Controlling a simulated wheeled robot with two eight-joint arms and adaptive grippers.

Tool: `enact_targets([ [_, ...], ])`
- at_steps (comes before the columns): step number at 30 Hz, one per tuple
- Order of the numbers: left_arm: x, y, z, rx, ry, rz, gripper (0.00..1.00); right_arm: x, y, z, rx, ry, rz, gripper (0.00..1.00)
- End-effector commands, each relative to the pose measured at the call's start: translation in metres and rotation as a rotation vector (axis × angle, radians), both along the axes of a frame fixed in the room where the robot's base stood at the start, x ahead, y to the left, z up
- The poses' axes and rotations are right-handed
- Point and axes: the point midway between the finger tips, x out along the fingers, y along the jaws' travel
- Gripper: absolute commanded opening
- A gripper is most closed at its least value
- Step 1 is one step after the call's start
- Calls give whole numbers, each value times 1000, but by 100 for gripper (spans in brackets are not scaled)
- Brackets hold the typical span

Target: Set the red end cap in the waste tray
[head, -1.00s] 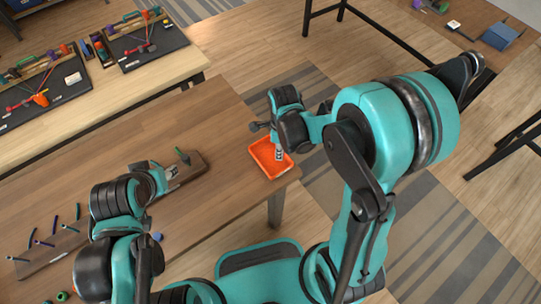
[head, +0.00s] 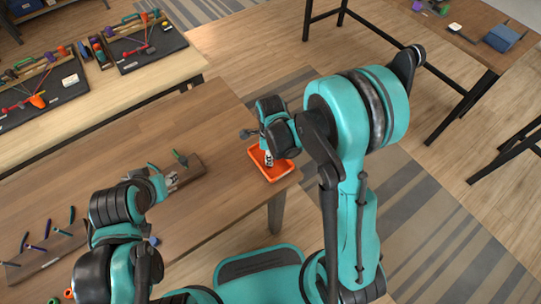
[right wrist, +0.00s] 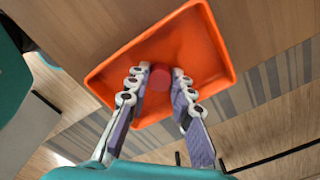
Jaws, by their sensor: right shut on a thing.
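The orange waste tray (head: 287,172) lies at the right corner of the brown table; it also fills the upper middle of the right wrist view (right wrist: 212,35). My right gripper (head: 268,160) reaches down over the tray. In the right wrist view the gripper (right wrist: 160,80) is shut on the red end cap (right wrist: 160,77), which sits between its fingertips, over the tray's floor. I cannot tell whether the cap touches the floor. In the head view the cap is hidden. My left gripper (head: 172,181) is by the wooden peg board; its fingers are too small to read.
The wooden board (head: 190,173) with several coloured pegs runs along the brown table (head: 150,130). A bench with dark tool trays (head: 150,45) stands at the upper left. The brown table is clear between the peg board and the waste tray.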

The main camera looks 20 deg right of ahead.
Motion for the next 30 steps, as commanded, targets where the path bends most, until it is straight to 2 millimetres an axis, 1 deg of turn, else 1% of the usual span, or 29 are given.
enact_targets([
  [1,0,0,-2,0,0,0,40,0,0,-2,0,0,0,27],
  [3,0,0,-1,0,0,0,40,0,0,-1,0,0,0,43],
  [11,0,0,-1,0,0,0,40,0,0,-1,0,0,0,43],
  [15,0,0,5,0,0,0,40,0,0,6,0,0,0,43],
  [17,0,0,8,0,0,0,40,0,0,15,0,0,0,43],
  [20,0,0,16,0,0,0,40,0,0,35,0,0,0,43],
  [24,0,0,28,0,0,0,40,-1,0,69,0,0,0,43],
  [27,0,0,35,0,0,0,40,0,0,89,0,0,0,43],
  [30,0,0,40,0,0,0,40,0,0,106,0,0,0,43],
])
